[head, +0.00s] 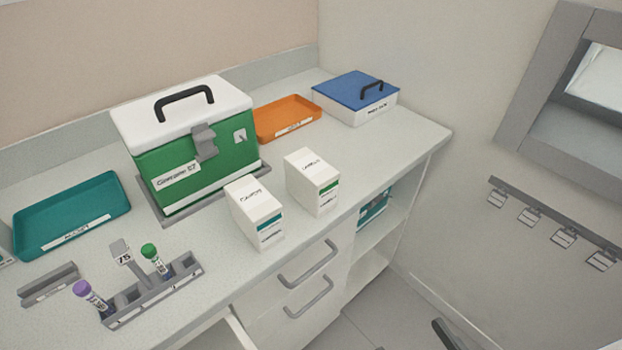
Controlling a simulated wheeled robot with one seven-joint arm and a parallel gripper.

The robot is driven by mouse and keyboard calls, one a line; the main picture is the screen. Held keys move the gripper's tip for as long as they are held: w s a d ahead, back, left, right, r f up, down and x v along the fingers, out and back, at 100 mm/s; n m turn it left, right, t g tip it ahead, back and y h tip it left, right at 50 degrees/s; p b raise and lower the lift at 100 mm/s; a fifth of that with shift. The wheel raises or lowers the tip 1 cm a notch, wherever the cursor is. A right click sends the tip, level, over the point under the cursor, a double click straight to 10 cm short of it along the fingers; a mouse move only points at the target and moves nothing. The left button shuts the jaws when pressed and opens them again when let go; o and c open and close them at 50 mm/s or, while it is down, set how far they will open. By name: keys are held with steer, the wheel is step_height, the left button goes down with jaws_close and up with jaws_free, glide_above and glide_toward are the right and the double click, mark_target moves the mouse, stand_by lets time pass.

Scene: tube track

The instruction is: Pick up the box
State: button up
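Several things here could be called a box. A green box with a white lid, black handle and grey latch, the cool box (197,165), stands closed at the back of the counter on a grey base. Two upright white cartons stand in front of it: one with a teal band (252,207) and one with a green band (312,180) to its right. A low white box with a blue lid (357,100) and black handle sits at the far right back. My gripper is not in view.
A teal tray (72,217) lies at left and an orange tray (289,122) at the back. A grey rack (155,292) with purple-capped and green-capped tubes stands at the front left. Drawers with grey handles (308,265) are below the counter; one at left seems ajar.

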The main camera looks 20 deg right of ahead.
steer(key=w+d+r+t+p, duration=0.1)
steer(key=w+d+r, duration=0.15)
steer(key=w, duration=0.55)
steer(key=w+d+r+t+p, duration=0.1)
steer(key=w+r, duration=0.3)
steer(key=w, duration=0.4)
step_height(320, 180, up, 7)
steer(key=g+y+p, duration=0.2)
glide_above(319, 171)
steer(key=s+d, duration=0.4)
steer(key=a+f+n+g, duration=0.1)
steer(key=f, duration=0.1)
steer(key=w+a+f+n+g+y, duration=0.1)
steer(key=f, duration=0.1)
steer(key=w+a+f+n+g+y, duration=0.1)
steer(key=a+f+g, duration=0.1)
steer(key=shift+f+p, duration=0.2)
steer(key=shift+p, duration=0.15)
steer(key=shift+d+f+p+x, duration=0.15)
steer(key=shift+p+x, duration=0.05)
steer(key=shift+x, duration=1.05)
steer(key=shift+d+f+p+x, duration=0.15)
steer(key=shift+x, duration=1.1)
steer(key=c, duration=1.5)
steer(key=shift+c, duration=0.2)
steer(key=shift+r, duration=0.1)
